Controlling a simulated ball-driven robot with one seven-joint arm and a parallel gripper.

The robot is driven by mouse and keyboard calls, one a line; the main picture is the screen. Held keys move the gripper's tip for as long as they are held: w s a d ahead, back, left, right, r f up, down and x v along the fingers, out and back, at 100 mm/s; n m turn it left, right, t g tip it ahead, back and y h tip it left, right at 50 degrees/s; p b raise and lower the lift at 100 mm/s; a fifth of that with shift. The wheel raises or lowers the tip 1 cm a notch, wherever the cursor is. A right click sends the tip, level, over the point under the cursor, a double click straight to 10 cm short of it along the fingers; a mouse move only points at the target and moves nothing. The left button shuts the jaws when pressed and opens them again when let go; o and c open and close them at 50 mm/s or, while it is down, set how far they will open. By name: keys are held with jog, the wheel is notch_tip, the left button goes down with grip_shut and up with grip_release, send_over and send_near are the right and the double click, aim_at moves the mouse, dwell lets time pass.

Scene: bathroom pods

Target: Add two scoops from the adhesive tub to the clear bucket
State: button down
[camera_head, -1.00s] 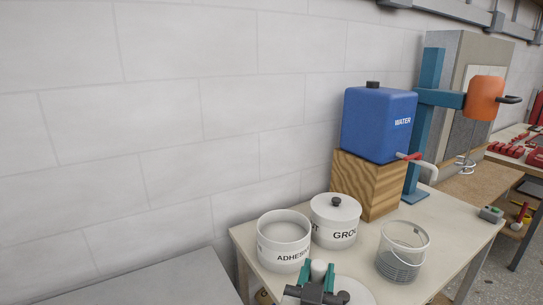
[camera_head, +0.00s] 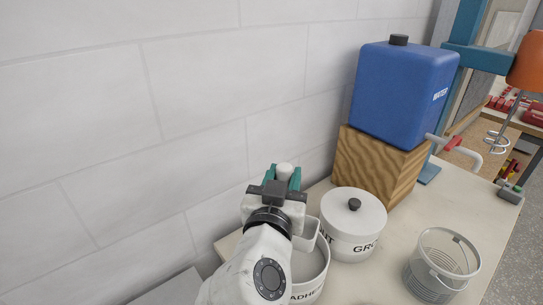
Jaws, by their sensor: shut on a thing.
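The white adhesive tub (camera_head: 318,285), lettered "ADHE…", stands open on the table, partly hidden behind my arm. The clear bucket (camera_head: 445,262) stands upright at the right with its wire handle; its lower part looks darker grey and I cannot tell what is inside. My gripper (camera_head: 284,178) has teal fingers shut on a pale, round-ended handle (camera_head: 285,169), which looks like a scoop's. It is above and behind the tub's opening in the picture. A white squared edge beside my wrist overlaps the tub's rim; I cannot tell whether it belongs to the scoop.
A lidded grout tub (camera_head: 352,225) stands right beside the adhesive tub. Behind it, a blue water container (camera_head: 403,97) with a red-handled tap sits on a wooden block (camera_head: 378,180). An orange mixer (camera_head: 527,65) hangs at the right. Bare tabletop separates the tubs and bucket.

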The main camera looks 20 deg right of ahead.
jog(key=shift+w, duration=0.25)
jog(key=shift+f+b, duration=1.05)
jog(key=shift+f, duration=0.85)
notch_tip(320, 180, down, 8)
jog(key=b, duration=0.8)
jog(key=shift+b, duration=0.35)
jog(key=shift+r+p, duration=3.65)
jog(key=shift+r, duration=2.05)
